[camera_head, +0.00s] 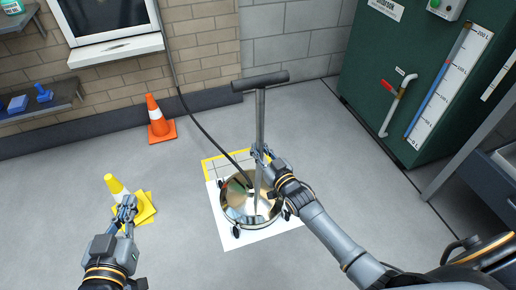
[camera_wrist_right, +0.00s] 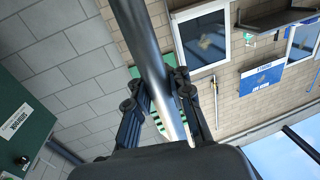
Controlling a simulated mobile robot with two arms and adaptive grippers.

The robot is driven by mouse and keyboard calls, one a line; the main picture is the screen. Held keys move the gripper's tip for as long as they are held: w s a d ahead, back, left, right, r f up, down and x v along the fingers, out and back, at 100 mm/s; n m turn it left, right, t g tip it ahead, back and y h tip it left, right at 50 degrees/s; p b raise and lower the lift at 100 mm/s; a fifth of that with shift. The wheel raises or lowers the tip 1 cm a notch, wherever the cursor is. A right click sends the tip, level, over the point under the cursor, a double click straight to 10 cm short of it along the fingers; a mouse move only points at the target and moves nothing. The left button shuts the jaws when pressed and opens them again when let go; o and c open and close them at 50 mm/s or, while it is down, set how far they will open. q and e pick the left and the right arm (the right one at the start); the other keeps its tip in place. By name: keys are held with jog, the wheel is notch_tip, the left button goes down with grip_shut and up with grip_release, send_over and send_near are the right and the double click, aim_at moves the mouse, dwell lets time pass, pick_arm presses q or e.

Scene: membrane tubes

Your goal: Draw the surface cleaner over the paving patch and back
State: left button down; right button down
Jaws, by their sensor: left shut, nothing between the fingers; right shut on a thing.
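The surface cleaner (camera_head: 238,208) is a round, shiny metal disc on small black wheels, with an upright grey pole and a black T-handle (camera_head: 260,81). It stands on the paving patch (camera_head: 226,236), which shows white in front and as a yellow-edged grid behind; the disc hides its middle. My right gripper (camera_head: 262,155) is shut on the pole, above the disc. In the right wrist view the pole (camera_wrist_right: 148,52) runs between the fingers.
A black hose (camera_head: 187,105) runs from the disc up the brick wall. An orange cone (camera_head: 156,114) stands by the wall. A green tank (camera_head: 385,60) with a gauge and pipe is at right. Shelves (camera_head: 38,105) are at left. Grey floor between is clear.

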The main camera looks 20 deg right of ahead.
pick_arm(q)
jog(key=shift+s+f, duration=0.15)
jog(key=shift+s, duration=0.35)
pick_arm(e)
jog(key=shift+s+d, duration=0.3)
jog(key=c, duration=1.2)
grip_release()
jog(key=shift+d, duration=0.1)
pick_arm(q)
jog(key=shift+d, duration=0.1)
pick_arm(e)
jog(key=shift+o, duration=0.4)
jog(key=shift+s+a, duration=0.1)
jog(key=shift+a, duration=0.1)
jog(key=v, duration=1.2)
